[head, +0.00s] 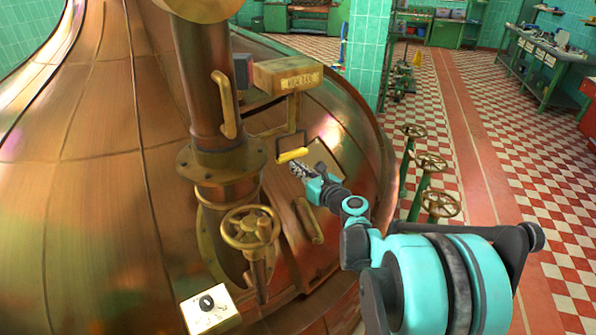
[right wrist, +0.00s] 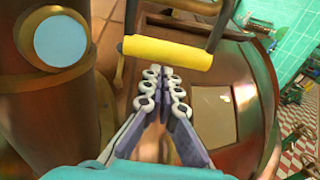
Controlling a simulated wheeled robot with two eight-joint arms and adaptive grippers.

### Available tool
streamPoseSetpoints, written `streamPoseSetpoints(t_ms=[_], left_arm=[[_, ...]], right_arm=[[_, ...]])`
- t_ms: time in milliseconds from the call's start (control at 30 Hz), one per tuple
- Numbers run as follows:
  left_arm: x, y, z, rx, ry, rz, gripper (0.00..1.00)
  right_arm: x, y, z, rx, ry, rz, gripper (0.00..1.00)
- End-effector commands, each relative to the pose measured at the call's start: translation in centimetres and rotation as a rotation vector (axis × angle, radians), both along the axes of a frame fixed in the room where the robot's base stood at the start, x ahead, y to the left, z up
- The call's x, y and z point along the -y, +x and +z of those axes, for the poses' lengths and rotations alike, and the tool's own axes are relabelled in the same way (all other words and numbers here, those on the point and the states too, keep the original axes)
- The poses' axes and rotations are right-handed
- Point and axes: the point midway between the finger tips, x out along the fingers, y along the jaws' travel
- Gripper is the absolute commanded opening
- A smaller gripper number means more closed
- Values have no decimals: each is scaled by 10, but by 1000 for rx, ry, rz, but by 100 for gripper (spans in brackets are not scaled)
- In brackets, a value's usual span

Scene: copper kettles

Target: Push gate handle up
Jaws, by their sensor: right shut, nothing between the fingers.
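The gate handle (head: 293,155) is a yellow bar on a dark bracket, on the side of the copper kettle (head: 120,150) below a brass box with a lettered plate (head: 290,76). In the right wrist view the yellow handle (right wrist: 168,52) lies across the top middle. My right gripper (head: 298,168) is shut and empty, just below the handle. In the right wrist view its fingertips (right wrist: 162,72) point at the handle's underside; I cannot tell whether they touch it. My left gripper is not in view.
A brass pipe (head: 205,90) with a side handle stands left of the gate handle. A brass handwheel (head: 250,227) and a white dial box (head: 208,308) are lower down. Several valve wheels (head: 430,162) stand on the right. The checkered floor beyond has free room.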

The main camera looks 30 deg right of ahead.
Motion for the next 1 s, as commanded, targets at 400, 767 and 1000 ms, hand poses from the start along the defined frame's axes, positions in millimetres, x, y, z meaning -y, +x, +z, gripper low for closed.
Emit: streamPoseSetpoints(t_ms=[400,767,1000], left_arm=[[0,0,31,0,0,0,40],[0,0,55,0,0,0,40],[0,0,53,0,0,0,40]], right_arm=[[0,0,40,1,1,0,0],[0,0,76,2,2,-1,0],[1,0,75,2,3,-2,0]])
